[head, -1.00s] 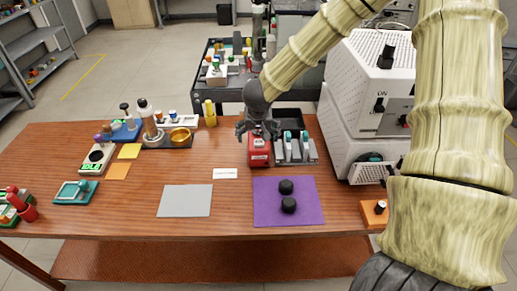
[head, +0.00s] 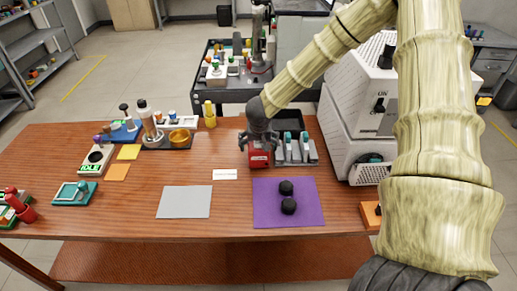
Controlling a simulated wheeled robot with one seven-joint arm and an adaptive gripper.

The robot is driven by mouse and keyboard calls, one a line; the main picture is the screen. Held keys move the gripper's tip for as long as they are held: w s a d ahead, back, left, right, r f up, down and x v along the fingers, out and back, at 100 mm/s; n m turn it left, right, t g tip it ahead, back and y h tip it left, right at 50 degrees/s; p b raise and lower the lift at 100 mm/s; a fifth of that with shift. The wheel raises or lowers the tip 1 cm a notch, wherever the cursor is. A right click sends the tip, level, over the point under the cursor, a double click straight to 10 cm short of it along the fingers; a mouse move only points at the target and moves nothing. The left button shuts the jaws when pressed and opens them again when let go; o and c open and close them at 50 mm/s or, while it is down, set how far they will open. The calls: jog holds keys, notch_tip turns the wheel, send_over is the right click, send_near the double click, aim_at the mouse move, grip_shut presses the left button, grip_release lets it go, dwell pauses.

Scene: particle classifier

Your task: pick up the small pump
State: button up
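A small red box-shaped device (head: 259,160) with a pale label on its front stands on the wooden table, left of the dark tray. I take it to be the small pump, but I cannot read the label. My gripper (head: 259,145) points down right over it, with its dark fingers at the upper part of the device. The fingers hide its top. I cannot tell whether they touch it or have closed on it.
The white machine (head: 360,120) stands further right. In front are a purple mat (head: 305,210) with two black knobs, a white card (head: 225,174) and a grey mat (head: 185,202). Table between them is clear.

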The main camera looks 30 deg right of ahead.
jog(key=shift+f, duration=0.1)
jog(key=c, duration=1.6)
